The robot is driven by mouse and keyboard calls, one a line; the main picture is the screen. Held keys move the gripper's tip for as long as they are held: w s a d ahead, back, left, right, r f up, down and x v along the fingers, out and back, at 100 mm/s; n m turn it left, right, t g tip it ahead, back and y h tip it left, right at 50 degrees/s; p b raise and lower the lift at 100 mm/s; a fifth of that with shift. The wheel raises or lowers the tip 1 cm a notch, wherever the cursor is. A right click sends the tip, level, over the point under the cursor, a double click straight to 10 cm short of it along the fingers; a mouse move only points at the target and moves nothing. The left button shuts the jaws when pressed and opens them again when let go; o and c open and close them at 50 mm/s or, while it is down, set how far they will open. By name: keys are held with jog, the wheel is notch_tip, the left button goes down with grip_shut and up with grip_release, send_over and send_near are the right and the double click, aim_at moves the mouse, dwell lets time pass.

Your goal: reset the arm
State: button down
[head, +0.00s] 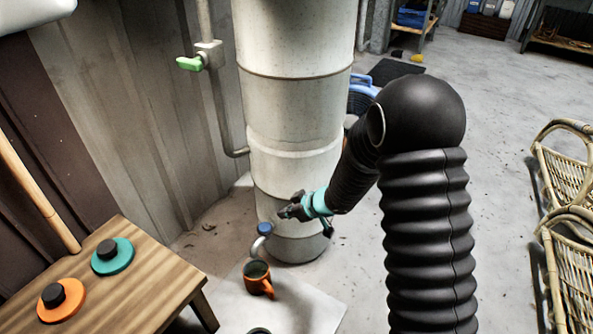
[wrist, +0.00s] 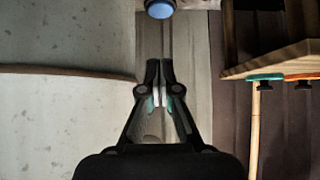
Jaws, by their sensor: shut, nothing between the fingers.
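My gripper (head: 285,211) is in front of the lower part of the tall pale cylindrical tank (head: 295,110) in the head view. Its fingers point left, a little above the blue-capped spout (head: 265,230). In the wrist view my gripper (wrist: 159,64) shows with its two dark fingers together and nothing between them. My black ribbed arm fills the right middle of the head view and hides part of the floor and the tank's right side.
An orange mug (head: 258,279) stands below the spout. A wooden table (head: 130,290) at lower left holds a teal disc (head: 112,257) and an orange disc (head: 62,299) with black knobs. A green-handled valve (head: 190,63) sits on the wall pipe. Rattan chairs (head: 570,240) stand at right.

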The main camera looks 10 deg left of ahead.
jog(key=w+d+f+m+t+h, duration=0.1)
jog(key=d+f+h, duration=0.3)
jog(key=d, duration=0.4)
jog(key=s+d+r+m+h, duration=0.2)
jog(key=d+r+h, duration=0.15)
jog(key=d, duration=0.25)
jog(key=s+d+r+m+h, duration=0.2)
jog(key=d+r, duration=0.2)
jog(key=d, duration=0.1)
jog(key=s+d+r+m, duration=0.4)
jog(key=s+r, duration=0.8)
jog(key=s+d+r+m+t+y, duration=0.1)
jog(key=s+d+r+m, duration=0.3)
jog(key=s+r, duration=0.7)
jog(key=shift+s+d+r+m, duration=0.35)
jog(key=shift+s+d, duration=0.2)
jog(key=shift+d, duration=0.1)
